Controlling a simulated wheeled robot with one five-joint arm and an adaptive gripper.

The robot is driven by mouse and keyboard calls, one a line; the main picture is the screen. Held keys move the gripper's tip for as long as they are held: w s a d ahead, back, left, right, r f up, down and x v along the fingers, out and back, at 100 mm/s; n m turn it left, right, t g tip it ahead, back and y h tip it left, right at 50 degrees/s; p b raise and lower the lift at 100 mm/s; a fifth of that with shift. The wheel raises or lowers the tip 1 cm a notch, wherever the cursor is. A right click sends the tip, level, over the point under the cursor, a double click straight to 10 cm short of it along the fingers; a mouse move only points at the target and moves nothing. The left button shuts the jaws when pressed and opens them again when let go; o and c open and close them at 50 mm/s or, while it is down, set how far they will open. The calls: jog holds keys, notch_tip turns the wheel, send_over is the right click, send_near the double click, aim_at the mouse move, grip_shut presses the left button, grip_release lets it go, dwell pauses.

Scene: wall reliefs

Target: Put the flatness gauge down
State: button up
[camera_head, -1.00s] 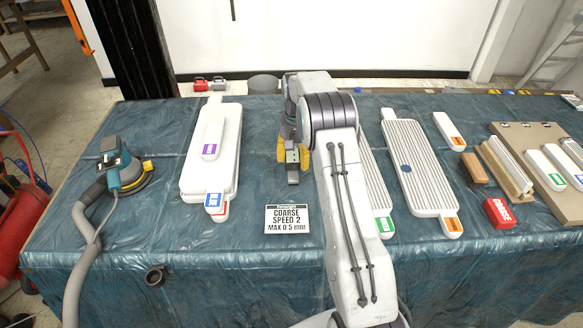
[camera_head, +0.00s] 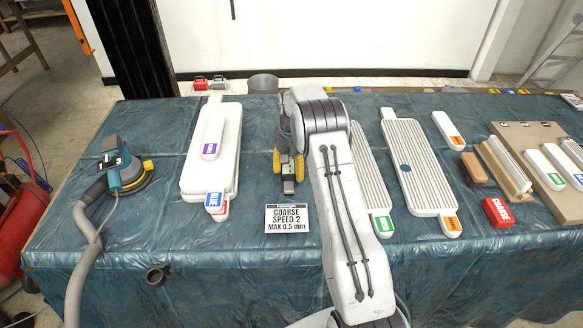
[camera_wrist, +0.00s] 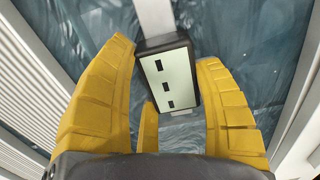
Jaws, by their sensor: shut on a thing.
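The flatness gauge (camera_wrist: 168,80) has a dark housing with a pale display showing dark dashes, and a pale metal bar runs out from it in the wrist view. In the head view its small end (camera_head: 289,187) shows below my gripper (camera_head: 288,165), behind the sign. My gripper's yellow fingers (camera_wrist: 166,85) flank the housing, and the gripper is shut on the gauge. The gauge is over the blue-green sheet of the table (camera_head: 262,128). I cannot tell whether it touches the sheet. My arm hides part of it in the head view.
A white relief with a purple-tagged block (camera_head: 212,130) lies to the left and ribbed panels (camera_head: 415,165) to the right. A sander (camera_head: 122,170) sits far left. Bare sheet lies around the gauge.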

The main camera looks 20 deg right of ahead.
jog(key=shift+f, duration=0.1)
jog(key=o, duration=0.8)
jog(key=shift+f, duration=0.1)
jog(key=o, duration=0.4)
jog(key=shift+o, duration=0.2)
